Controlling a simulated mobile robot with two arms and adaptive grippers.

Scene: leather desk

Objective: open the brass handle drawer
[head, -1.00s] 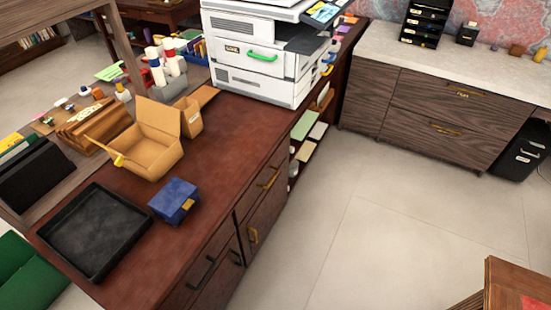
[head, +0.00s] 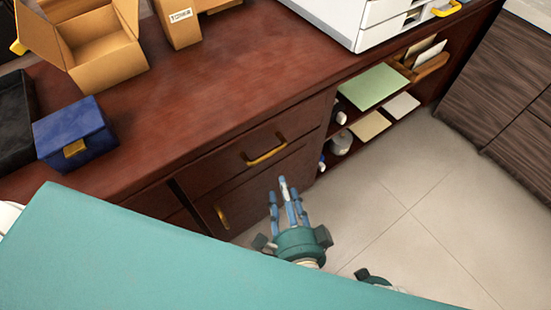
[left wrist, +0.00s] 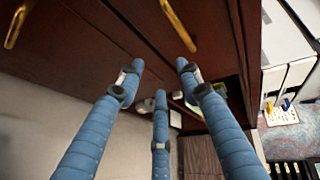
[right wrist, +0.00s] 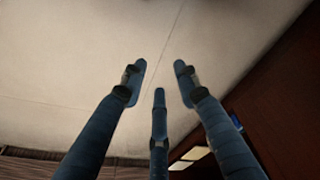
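The drawer (head: 222,166) is a dark reddish-brown front under the desk top and looks shut. Its horizontal brass handle (head: 265,155) is bare, and also shows near the top of the left wrist view (left wrist: 178,25). My left gripper (head: 284,192) is open and empty, its blue fingers apart. In the head view it appears just below the handle, not touching it. My right gripper (right wrist: 159,78) is open and empty over pale floor in the right wrist view. In the head view it is mostly hidden behind my teal body.
A second brass handle (head: 221,217) is on the door below. An open shelf (head: 375,135) with papers is right of the drawer. A blue box (head: 72,135) and open carton (head: 95,50) stand on the desk (head: 215,85). The floor (head: 440,215) at right is clear.

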